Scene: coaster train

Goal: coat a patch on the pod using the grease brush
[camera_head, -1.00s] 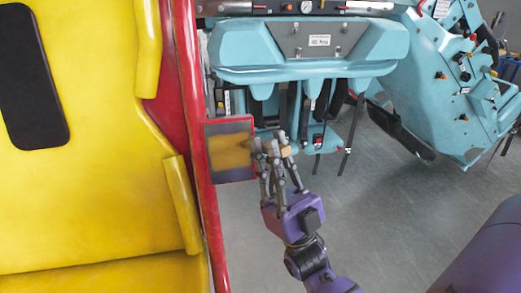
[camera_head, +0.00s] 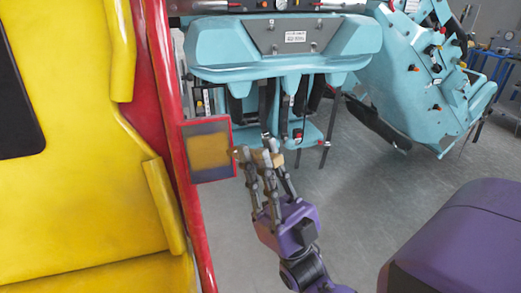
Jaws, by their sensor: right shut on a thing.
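The pod (camera_head: 60,215) is a red and yellow coaster car that fills the left of the view. A dark grey square patch (camera_head: 209,178) with a red border sits at its right edge. A broad ochre smear (camera_head: 208,151) covers the middle of the patch, with grey above and below it. My right gripper (camera_head: 257,155) is just right of the patch, shut on the grease brush (camera_head: 264,158). Only a tan part of the brush shows between the fingers. Whether its bristles touch the patch I cannot tell. My left gripper is not in view.
A turquoise machine or seat unit (camera_head: 285,55) stands behind the patch, with dark straps hanging below. Another turquoise unit (camera_head: 425,90) is at the right. Grey floor (camera_head: 350,200) lies open between them and me.

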